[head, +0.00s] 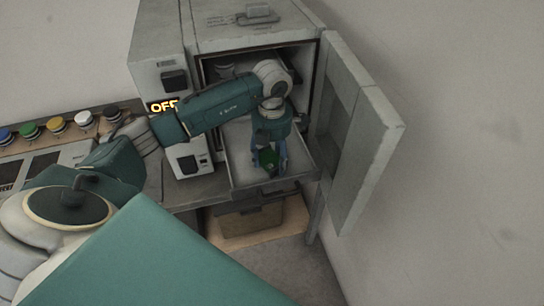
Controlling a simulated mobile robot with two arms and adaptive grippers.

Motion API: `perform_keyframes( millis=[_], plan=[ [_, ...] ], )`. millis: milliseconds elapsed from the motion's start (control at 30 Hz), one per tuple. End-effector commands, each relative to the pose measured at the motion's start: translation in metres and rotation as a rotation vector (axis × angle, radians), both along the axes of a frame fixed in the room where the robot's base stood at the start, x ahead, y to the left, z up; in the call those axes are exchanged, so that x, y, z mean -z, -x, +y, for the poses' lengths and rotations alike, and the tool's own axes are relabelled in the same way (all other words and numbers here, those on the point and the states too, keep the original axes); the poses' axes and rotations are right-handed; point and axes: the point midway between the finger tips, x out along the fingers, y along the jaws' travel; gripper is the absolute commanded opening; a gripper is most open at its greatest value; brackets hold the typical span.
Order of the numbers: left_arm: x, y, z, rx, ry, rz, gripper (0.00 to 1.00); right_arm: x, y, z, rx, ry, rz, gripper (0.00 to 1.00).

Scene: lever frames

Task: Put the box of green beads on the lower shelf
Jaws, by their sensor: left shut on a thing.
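My left gripper (268,163) points down and is shut on the small box of green beads (269,156). The fingers partly cover the box. It is over the front part of a pale shelf (243,168) that sticks out of the open grey cabinet. I cannot tell whether the box touches the shelf. A dark upper shelf (294,63) shows higher inside the cabinet, partly hidden by my arm. My right gripper is not in view.
The thick cabinet door (374,160) stands open on the right, close to the shelf. An "OFF" display (162,105) is on the cabinet's left side. Several coloured knobs (55,123) line the bench at left. A brown box (245,225) sits below the shelf.

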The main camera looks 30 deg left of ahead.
Motion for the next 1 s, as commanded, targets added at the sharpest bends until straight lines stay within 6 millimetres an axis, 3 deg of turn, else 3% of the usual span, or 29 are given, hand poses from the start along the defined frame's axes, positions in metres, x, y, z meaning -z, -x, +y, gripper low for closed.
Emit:
perform_keyframes(
  millis=[267, 300, 667, 733, 1000],
  plan=[
    [0.003, 0.000, 0.000, 0.001, 0.000, 0.000, 0.27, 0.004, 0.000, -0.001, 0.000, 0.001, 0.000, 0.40],
    [0.002, 0.000, 0.000, 0.001, 0.000, 0.000, 0.64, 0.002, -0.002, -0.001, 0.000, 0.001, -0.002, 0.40],
    [-0.003, 0.000, 0.000, 0.001, 0.000, 0.000, 0.65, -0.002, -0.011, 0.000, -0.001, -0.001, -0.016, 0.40],
    [-0.007, -0.001, 0.000, 0.001, 0.001, -0.002, 0.65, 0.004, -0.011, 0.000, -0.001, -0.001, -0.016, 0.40],
    [-0.060, -0.002, 0.000, 0.002, 0.000, -0.006, 0.65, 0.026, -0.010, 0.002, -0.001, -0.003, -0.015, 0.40]
  ],
)
